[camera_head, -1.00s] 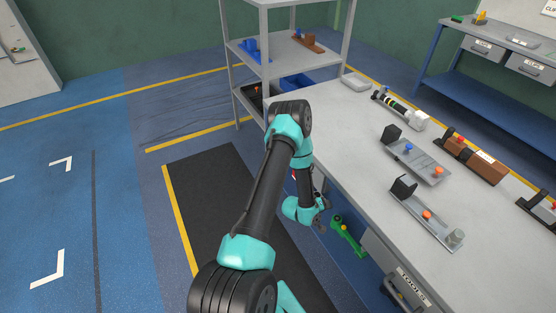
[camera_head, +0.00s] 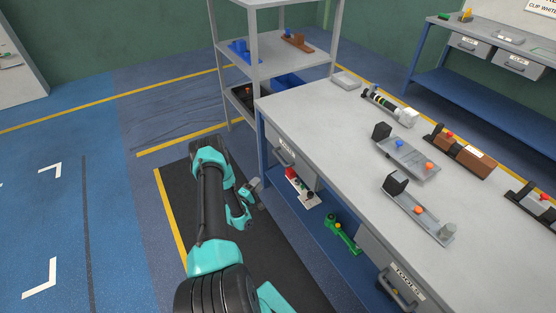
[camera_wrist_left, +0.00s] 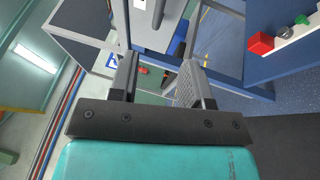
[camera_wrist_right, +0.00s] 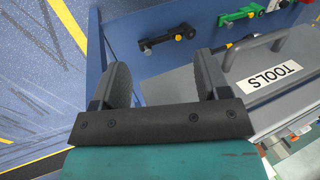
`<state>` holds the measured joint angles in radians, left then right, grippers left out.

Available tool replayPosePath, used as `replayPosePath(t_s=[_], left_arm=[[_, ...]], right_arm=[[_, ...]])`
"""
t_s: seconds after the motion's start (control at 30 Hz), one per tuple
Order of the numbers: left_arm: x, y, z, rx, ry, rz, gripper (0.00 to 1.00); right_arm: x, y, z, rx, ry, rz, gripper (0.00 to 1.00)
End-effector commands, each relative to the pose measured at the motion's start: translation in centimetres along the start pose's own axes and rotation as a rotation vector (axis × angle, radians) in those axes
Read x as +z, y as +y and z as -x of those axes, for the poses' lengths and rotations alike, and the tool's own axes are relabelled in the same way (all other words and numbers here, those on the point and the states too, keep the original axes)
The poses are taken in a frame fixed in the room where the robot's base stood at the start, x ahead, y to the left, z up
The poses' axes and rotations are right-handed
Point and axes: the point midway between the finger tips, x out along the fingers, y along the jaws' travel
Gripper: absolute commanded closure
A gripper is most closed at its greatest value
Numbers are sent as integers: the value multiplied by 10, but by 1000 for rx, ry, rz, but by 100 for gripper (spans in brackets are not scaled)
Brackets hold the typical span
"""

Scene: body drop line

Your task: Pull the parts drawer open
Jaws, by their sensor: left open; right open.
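The parts drawer (camera_head: 300,164) is a grey front under the near-left end of the workbench in the head view, with a bar handle (camera_head: 279,153) and a label too small to read surely. It looks shut. My left gripper (camera_head: 255,190) is open and empty, to the left of the drawer front and apart from it. In the left wrist view, its open jaws (camera_wrist_left: 160,68) point toward a pale grey panel with a handle, probably this drawer. My right gripper (camera_wrist_right: 162,64) is open and empty near the tools drawer (camera_wrist_right: 195,82); the head view does not show it.
The workbench (camera_head: 300,105) carries several fixtures and parts. Its lower shelf holds a green tool (camera_head: 342,234) and red and white items (camera_head: 300,188). A grey shelving rack (camera_head: 290,62) stands beyond the bench's far-left end.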

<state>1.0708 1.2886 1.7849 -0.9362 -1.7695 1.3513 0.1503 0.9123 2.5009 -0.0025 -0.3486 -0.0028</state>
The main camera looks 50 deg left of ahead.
Motion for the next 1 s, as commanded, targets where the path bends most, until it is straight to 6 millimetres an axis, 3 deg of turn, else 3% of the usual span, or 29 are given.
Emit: replayPosePath(t_s=[0.27,1.0], left_arm=[[0,0,-20,0,-3,-3,56],[1,0,-142,2,-2,-3,56]], right_arm=[[0,0,0,0,0,0,31],[0,0,0,0,0,0,31]])
